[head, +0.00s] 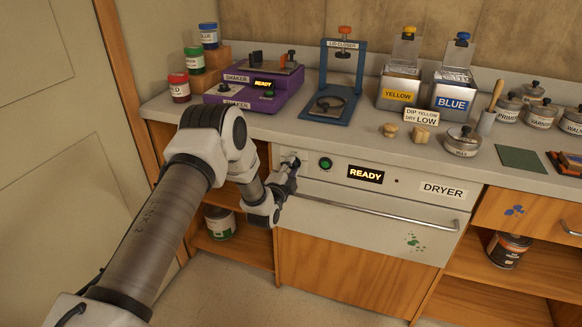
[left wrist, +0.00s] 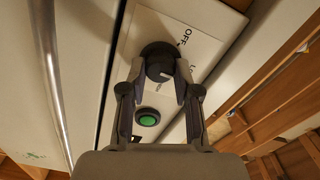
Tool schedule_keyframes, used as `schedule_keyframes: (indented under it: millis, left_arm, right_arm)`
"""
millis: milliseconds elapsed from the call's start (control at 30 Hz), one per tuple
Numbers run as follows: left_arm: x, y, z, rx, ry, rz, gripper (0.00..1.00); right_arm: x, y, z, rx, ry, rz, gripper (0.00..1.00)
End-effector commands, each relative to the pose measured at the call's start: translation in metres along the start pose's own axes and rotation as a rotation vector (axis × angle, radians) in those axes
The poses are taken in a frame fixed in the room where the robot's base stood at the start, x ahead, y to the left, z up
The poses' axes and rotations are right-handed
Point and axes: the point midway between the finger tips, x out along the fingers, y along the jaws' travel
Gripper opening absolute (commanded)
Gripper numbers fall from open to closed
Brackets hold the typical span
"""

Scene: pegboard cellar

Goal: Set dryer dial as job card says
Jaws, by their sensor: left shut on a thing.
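The dryer (head: 370,225) is a pale built-in unit with a drawer front, a DRYER label and a lit READY display (head: 366,174). Its dark round dial (left wrist: 160,64) sits on a white plate in the left wrist view, with OFF and part of another word starting with L printed beside it. My left gripper (head: 288,172) is shut on the dial, a finger on each side. In the head view the gripper hides most of the dial. The job card (head: 421,115) on the counter reads DIP YELLOW, DRY LOW. My right gripper is out of view.
A green button (head: 326,163) sits beside the dial; a drawer handle (head: 380,212) runs below. On the counter stand a purple shaker (head: 254,87), a blue lid closer (head: 342,80), and YELLOW (head: 398,97) and BLUE (head: 451,102) dip containers. Open floor lies in front.

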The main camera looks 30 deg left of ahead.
Motion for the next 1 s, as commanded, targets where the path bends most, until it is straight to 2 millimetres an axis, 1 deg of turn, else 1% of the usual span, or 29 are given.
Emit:
schedule_keyframes:
  millis: [300,333,367,400,667,767,867,967,1000]
  left_arm:
    - [0.000,0.000,-0.001,0.001,0.002,-0.001,0.00]
    - [0.000,0.000,-0.001,0.001,0.002,-0.001,0.38]
    - [0.000,0.000,-0.001,0.001,0.002,-0.001,0.49]
    - [0.000,0.000,-0.001,0.001,0.002,-0.001,0.56]
    - [0.000,0.000,0.000,0.000,0.001,0.000,0.56]
    - [-0.005,0.000,0.000,-0.001,0.000,0.001,0.56]
    - [-0.021,0.001,0.000,-0.001,0.000,0.003,0.56]
    - [-0.045,0.001,0.000,-0.002,-0.001,0.003,0.56]
    - [-0.056,0.001,0.000,-0.003,-0.001,0.004,0.56]
  right_arm:
    - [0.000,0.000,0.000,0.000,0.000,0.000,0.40]
    - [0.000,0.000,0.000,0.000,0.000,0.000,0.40]
    - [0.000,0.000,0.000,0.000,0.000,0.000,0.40]
    - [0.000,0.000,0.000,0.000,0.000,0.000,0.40]
    - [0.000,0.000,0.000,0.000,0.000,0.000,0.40]
    - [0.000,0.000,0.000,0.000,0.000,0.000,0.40]
    - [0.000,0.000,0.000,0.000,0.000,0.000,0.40]
    - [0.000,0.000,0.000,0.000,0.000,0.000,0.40]
    - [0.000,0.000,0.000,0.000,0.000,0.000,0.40]
